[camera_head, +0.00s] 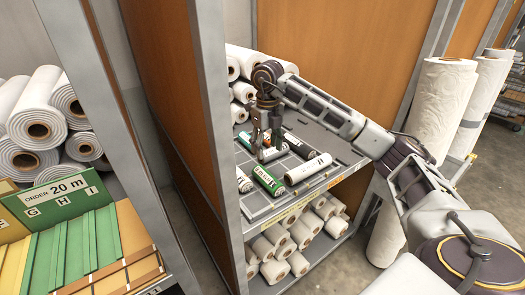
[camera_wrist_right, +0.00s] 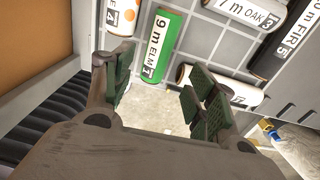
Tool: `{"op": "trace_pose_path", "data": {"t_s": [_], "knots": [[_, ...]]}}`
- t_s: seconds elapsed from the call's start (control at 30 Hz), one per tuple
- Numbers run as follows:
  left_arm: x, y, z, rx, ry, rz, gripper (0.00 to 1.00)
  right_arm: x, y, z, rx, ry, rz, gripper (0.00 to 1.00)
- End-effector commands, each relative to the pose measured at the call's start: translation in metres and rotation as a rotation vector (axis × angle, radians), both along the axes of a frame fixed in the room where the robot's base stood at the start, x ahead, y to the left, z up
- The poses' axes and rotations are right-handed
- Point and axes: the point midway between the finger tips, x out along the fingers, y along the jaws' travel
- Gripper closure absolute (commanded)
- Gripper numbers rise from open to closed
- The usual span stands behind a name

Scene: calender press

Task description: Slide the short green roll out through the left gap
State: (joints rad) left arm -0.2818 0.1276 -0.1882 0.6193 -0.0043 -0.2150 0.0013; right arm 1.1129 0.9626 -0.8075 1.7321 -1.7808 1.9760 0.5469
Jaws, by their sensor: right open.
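The short green roll (camera_head: 267,180) lies on the grey shelf deck (camera_head: 262,213) among other short rolls. My right gripper (camera_head: 266,148) points down over the rolls, beyond the green one in the head view. Its fingers (camera_wrist_right: 160,95) are apart and empty in the wrist view. The green roll's lower end shows just beyond the space between them, with no clear contact. I cannot make out the left gap for certain. My left gripper is out of view.
White short rolls (camera_head: 308,168) (camera_head: 244,181) lie on both sides of the green one. A black roll (camera_wrist_right: 284,48) lies farther right. A metal post (camera_head: 214,120) and brown panel stand left of the shelf. Several white rolls (camera_head: 283,250) fill the shelf below.

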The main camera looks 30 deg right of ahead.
Motion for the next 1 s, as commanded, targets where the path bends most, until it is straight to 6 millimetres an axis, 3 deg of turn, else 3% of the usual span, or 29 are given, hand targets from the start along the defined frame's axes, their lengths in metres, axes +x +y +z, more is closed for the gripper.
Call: {"op": "trace_pose_path", "data": {"t_s": [0.67,1.0], "knots": [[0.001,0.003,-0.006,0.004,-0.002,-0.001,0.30,0.000,0.000,-0.009,0.000,0.000,0.000,0.43],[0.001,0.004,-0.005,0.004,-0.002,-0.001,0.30,-0.001,0.000,-0.035,-0.001,0.002,0.000,0.43]]}}
